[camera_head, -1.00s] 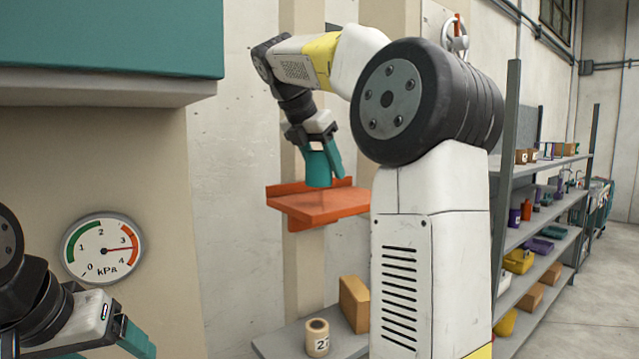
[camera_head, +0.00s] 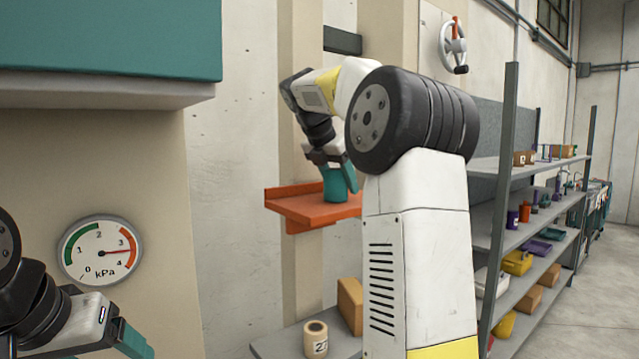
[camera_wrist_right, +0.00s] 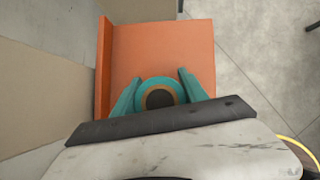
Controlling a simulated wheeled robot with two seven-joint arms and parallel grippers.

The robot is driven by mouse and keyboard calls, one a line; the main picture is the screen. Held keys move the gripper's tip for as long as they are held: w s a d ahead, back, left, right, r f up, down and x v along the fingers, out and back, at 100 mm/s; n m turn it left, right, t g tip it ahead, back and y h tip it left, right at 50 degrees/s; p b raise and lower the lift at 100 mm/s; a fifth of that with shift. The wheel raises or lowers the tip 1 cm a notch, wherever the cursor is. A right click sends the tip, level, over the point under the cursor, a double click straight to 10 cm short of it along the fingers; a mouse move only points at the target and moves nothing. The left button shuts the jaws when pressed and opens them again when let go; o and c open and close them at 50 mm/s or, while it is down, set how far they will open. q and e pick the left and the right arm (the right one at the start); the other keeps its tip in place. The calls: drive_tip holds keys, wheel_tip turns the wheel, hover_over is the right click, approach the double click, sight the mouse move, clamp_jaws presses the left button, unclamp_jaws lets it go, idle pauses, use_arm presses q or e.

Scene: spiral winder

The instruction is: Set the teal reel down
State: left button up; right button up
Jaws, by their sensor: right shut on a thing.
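The teal reel (camera_head: 336,188) is upright between the fingers of my right gripper (camera_head: 343,178), over the orange shelf (camera_head: 310,210) on the wall. In the right wrist view the reel (camera_wrist_right: 160,83) shows a teal rim, a brown ring and a dark centre, with a teal finger on either side. The right gripper (camera_wrist_right: 157,90) is shut on it. The reel's lower edge is at or just above the shelf's surface; I cannot tell if it touches. My left gripper (camera_head: 128,342) is at the lower left, partly cut off, and its opening is not clear.
The orange shelf has a raised back edge (camera_wrist_right: 104,60). Below it, a grey ledge (camera_head: 280,345) holds a cream numbered reel (camera_head: 316,338) and a tan block (camera_head: 350,303). A pressure gauge (camera_head: 100,250) is at left. A rack of shelves (camera_head: 520,232) stands at right.

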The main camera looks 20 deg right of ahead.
drive_tip(key=o, duration=1.4)
drive_tip(key=shift+o, duration=0.2)
drive_tip(key=v, duration=1.2)
